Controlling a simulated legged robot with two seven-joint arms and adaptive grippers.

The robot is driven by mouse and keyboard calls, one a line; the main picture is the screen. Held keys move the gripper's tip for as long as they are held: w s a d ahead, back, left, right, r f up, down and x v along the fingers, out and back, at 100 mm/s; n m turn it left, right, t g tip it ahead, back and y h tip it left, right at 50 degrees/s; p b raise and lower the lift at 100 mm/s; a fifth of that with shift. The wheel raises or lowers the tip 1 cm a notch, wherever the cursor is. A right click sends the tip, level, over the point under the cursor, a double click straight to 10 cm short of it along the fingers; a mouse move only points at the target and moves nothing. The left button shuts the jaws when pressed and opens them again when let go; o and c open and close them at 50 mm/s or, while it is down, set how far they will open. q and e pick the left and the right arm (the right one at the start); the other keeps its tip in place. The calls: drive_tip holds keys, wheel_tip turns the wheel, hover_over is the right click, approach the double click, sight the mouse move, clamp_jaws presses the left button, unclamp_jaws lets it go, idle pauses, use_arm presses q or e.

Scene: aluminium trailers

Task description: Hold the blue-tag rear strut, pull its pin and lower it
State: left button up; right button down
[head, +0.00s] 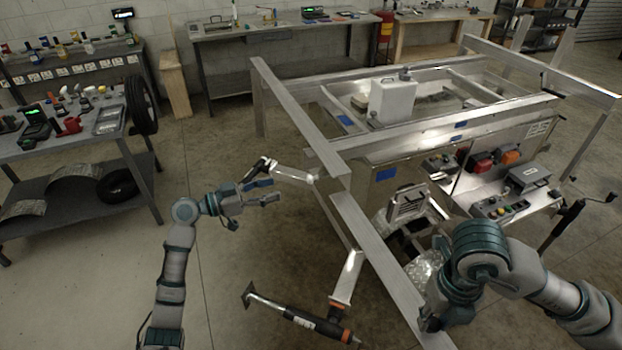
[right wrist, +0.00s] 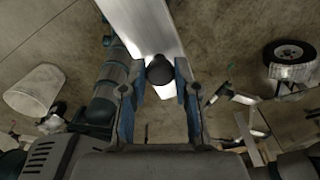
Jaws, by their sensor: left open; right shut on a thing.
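A long aluminium beam (head: 372,230), which looks like the strut, runs from the trailer's near corner to the front edge of the head view. My right gripper (head: 432,322) is at its near end, partly hidden by my own arm. My left gripper (head: 272,190) is open and empty, just below a short silver arm (head: 292,173) with a black end. I cannot clearly tell the pin.
Blue tags (head: 386,173) mark the trailer side (head: 420,165). A black-and-orange tool-like piece (head: 300,318) is low in front, by a silver bracket (head: 347,277). Control boxes (head: 490,206) stand at right. A grey bench (head: 75,155) is at left; floor between is clear.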

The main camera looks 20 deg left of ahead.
sight(308, 179)
use_arm(q)
drive_tip(key=x, duration=1.1)
drive_tip(key=shift+w+d, duration=0.2)
drive_tip(key=shift+w, duration=0.05)
clamp_jaws()
